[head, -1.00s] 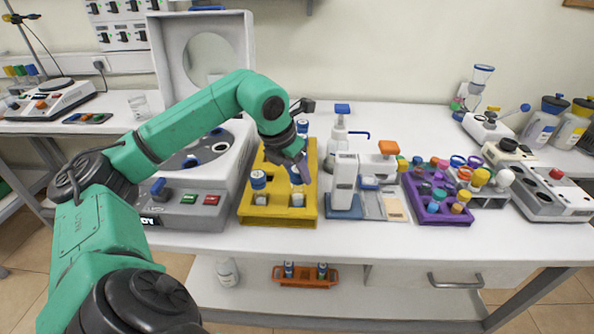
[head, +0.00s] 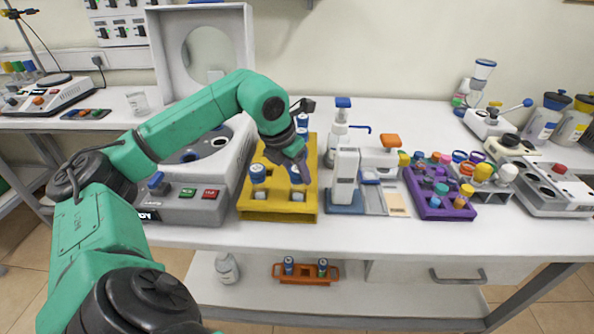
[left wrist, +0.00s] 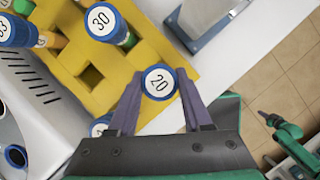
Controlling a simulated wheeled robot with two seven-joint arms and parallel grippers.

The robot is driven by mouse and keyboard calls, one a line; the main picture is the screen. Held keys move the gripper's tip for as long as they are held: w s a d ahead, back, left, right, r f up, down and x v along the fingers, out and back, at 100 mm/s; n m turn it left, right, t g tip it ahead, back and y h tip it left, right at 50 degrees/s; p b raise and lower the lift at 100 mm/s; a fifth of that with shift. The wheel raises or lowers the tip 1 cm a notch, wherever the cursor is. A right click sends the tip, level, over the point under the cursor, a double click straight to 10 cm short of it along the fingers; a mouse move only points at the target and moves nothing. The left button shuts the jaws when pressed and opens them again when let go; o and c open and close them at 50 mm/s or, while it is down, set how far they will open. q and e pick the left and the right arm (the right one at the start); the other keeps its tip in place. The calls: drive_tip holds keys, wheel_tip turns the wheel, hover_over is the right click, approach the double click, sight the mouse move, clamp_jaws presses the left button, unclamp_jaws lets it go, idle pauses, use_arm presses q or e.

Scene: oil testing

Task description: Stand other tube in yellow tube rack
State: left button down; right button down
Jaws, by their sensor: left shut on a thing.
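My left gripper (head: 299,166) is shut on a blue-capped tube (head: 295,178), low over the front right of the yellow tube rack (head: 278,213). In the left wrist view, the held tube's cap (left wrist: 160,82) reads 20, between the two fingertips (left wrist: 158,92) at the edge of the yellow rack (left wrist: 90,76). How deep it sits is partly hidden. Another blue-capped tube (head: 257,174) stands front left in the rack, and one more (head: 302,121) shows at the back. A cap marked 30 (left wrist: 100,21) also shows. What seems my right gripper (left wrist: 267,118) is far off and small.
A grey centrifuge (head: 180,207) with a raised lid stands close left of the rack. A white dispenser (head: 345,182) stands close on the right, then a purple rack (head: 447,211) of coloured caps. An orange tube rack (head: 306,281) sits on the lower shelf.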

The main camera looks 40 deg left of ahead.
idle(0.4)
use_arm(q)
drive_tip(key=shift+c, duration=1.2)
unclamp_jaws()
drive_tip(key=p+v, duration=0.3)
drive_tip(key=v, duration=1.1)
drive_tip(key=shift+s+r, duration=0.2)
drive_tip(key=shift+r, duration=0.05)
